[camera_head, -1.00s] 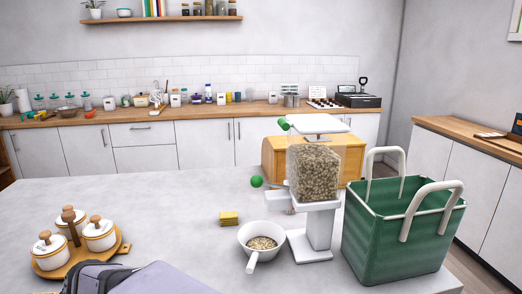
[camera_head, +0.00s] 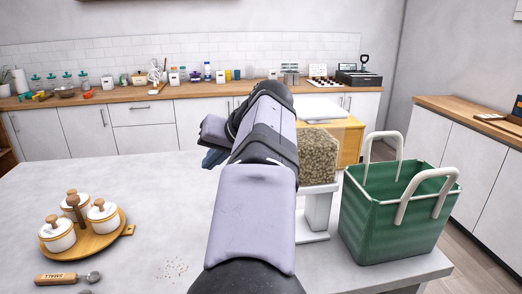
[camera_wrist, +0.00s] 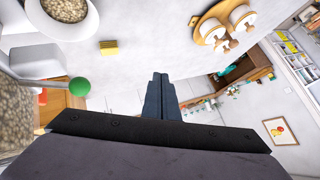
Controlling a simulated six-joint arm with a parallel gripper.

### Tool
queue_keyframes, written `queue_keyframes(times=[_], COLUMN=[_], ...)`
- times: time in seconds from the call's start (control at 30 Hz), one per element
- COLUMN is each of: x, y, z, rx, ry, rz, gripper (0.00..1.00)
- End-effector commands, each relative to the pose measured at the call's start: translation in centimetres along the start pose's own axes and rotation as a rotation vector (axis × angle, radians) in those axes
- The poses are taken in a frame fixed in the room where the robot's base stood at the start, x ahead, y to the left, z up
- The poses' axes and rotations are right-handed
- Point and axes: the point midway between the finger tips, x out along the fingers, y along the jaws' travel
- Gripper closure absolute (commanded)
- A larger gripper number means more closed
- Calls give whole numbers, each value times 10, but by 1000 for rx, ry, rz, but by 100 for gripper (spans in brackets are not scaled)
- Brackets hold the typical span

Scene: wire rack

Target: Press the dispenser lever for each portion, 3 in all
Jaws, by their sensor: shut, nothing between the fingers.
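The dispenser, a clear hopper of grain (camera_head: 319,158) on a white stand (camera_head: 318,212), is partly behind my arm in the head view. In the wrist view its hopper (camera_wrist: 14,115) is at the left edge. The lever's green ball (camera_wrist: 80,87) sticks out beside it. The white bowl (camera_wrist: 88,27) holds grain (camera_wrist: 66,8) and is cut by the top edge. My gripper (camera_wrist: 158,78) is shut and empty, apart from the green ball and to its right in the wrist view. In the head view my arm hides the bowl and the lever.
A yellow sponge (camera_wrist: 108,48) lies near the bowl. A green basket (camera_head: 395,225) stands right of the dispenser. White jars on a wooden tray (camera_head: 124,232) and a wooden-handled tool (camera_head: 62,279) are at left. Small crumbs (camera_head: 173,268) lie on the counter. The counter's left middle is clear.

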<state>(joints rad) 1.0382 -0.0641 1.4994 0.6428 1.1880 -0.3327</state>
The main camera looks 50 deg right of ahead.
Motion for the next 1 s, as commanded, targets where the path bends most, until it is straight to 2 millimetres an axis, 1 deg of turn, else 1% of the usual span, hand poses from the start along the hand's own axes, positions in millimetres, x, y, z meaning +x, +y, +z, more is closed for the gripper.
queue_keyframes(times=[0.03, 0.1, 0.2, 0.3, 0.4, 0.5, 0.6, 0.7, 1.0], x=[-22, -47, -81, -110, -132, -146, -154, -157, -157], y=[16, 33, 54, 70, 81, 88, 92, 93, 93], z=[-13, -24, -34, -41, -44, -45, -46, -46, -46], rx=[11, 15, 19, 20, 21, 19, 19, 18, 18], ry=[32, 64, 104, 135, 156, 169, 175, 178, 178], rz=[26, 56, 97, 132, 161, 181, 192, 196, 195], gripper=[100, 100, 100, 100, 100, 100, 100, 100, 100])
